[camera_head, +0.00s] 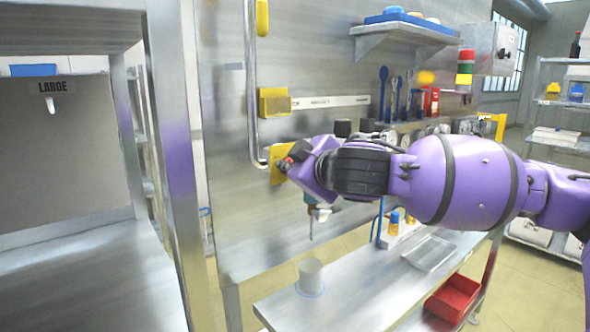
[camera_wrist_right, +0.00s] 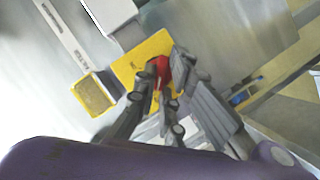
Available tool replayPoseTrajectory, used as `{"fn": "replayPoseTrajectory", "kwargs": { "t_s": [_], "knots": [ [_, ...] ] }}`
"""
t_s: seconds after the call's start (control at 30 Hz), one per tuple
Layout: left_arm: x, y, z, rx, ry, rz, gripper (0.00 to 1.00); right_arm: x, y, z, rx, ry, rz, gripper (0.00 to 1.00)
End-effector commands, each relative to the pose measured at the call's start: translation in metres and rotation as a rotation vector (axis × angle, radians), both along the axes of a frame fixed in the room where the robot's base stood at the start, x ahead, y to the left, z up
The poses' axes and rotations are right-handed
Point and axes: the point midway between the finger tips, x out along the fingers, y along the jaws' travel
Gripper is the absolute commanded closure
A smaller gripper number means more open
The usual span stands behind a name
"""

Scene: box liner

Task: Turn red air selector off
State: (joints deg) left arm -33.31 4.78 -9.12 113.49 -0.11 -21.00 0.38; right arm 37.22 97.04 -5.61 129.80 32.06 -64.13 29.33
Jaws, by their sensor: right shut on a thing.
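The red air selector (camera_wrist_right: 162,72) sits on a yellow plate (camera_wrist_right: 138,62) on the steel wall panel. In the wrist view its red handle lies between the fingertips of my right gripper (camera_wrist_right: 169,78), which is shut on it. In the head view the yellow plate (camera_head: 276,174) shows beside the vertical pipe, and my right gripper (camera_head: 288,161) reaches it from the right. The gripper hides most of the selector there, so its angle cannot be told. My left gripper is not in view.
A yellow box (camera_head: 274,101) and a vertical pipe (camera_head: 251,90) are close by on the panel. Below stands a metal bench (camera_head: 345,290) with a white cup (camera_head: 311,276) and a clear tray (camera_head: 430,253). A steel shelf frame (camera_head: 172,150) stands at left.

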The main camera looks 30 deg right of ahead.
Motion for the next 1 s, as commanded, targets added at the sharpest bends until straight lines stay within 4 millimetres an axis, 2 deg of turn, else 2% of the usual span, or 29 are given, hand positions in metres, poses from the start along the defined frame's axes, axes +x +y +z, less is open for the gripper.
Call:
{"fn": "replayPoseTrajectory", "kwargs": {
  "t_s": [0.03, 0.4, 0.43, 0.57, 1.0],
  "knots": [
    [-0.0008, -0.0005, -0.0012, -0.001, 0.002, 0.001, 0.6, -0.0008, -0.0007, -0.0117, -0.001, 0.023, -0.004, 1.0],
    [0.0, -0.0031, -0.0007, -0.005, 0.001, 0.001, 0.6, -0.0008, -0.0013, -0.011, -0.006, 0.022, -0.005, 1.0],
    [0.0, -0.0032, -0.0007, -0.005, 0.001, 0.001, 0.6, -0.0008, -0.0013, -0.011, -0.006, 0.022, -0.005, 0.89],
    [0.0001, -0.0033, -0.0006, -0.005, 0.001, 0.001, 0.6, -0.0006, -0.0016, -0.0102, -0.007, 0.021, -0.005, 0.72],
    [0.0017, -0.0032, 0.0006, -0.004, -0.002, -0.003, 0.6, -0.0036, -0.0012, -0.0029, -0.008, 0.007, -0.004, 0.72]
  ]
}}
